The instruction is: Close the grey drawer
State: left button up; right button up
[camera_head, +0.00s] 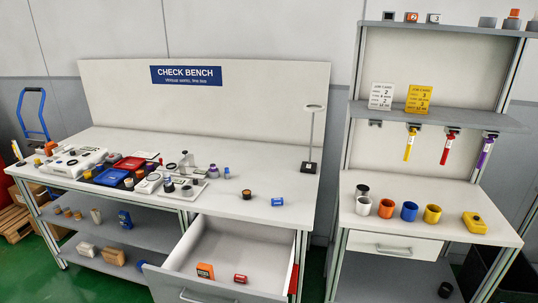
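The light grey drawer (233,248) under the check bench is pulled far out toward me. Its front panel (168,283) is at the bottom edge of the view, with a bar handle (196,298) partly cut off by the picture edge. An orange box (205,270) and a small red cylinder (240,278) lie inside near the front. Neither of my grippers is in view. A second drawer (370,242), in the right-hand station, is shut.
The check bench (240,204) above the drawer carries many small parts, mostly on its left half. A red item (293,279) is beside the drawer's right side. A shelf (150,233) with boxes lies left of the drawer. Green floor shows between the two stations.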

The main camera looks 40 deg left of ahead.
aim_at(265, 253)
jog(key=u, duration=1.75)
